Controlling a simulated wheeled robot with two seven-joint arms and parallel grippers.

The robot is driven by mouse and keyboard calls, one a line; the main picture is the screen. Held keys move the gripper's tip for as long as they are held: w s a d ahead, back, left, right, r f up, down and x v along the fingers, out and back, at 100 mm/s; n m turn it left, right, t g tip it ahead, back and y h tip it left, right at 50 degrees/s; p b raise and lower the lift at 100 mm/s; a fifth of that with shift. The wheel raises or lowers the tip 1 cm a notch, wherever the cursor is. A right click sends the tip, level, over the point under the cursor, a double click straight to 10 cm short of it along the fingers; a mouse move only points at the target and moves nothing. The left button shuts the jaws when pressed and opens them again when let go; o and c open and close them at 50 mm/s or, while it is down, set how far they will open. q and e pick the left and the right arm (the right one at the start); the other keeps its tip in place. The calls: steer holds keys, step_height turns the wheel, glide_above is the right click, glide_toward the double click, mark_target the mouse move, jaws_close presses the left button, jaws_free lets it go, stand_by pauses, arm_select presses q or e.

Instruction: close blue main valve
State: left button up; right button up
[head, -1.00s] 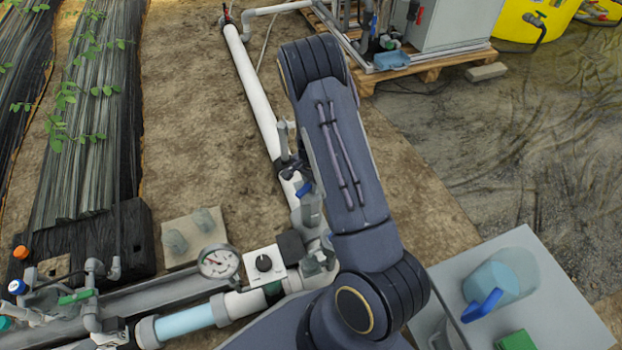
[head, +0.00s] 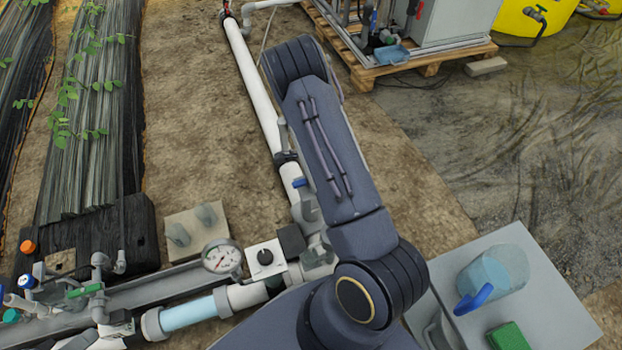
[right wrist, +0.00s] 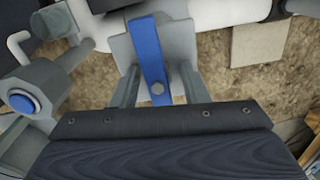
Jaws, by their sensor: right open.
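The blue main valve's lever (right wrist: 150,50) lies in the upper middle of the right wrist view, on a grey valve body on the white pipe. A small blue part of it shows beside my arm in the head view (head: 299,183). My right gripper (right wrist: 158,78) is open, with one finger on each side of the blue lever. I cannot tell whether either finger touches it. In the head view my right arm covers most of that gripper and part of the valve. My left gripper is in neither view.
A pressure gauge (head: 222,257) and a white box with a black knob (head: 265,257) stand left of the valve. Black plant beds lie far left.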

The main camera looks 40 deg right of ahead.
step_height(320, 180, up, 10)
steer(key=p, duration=0.8)
steer(key=shift+s+a, duration=0.1)
steer(key=shift+f, duration=0.1)
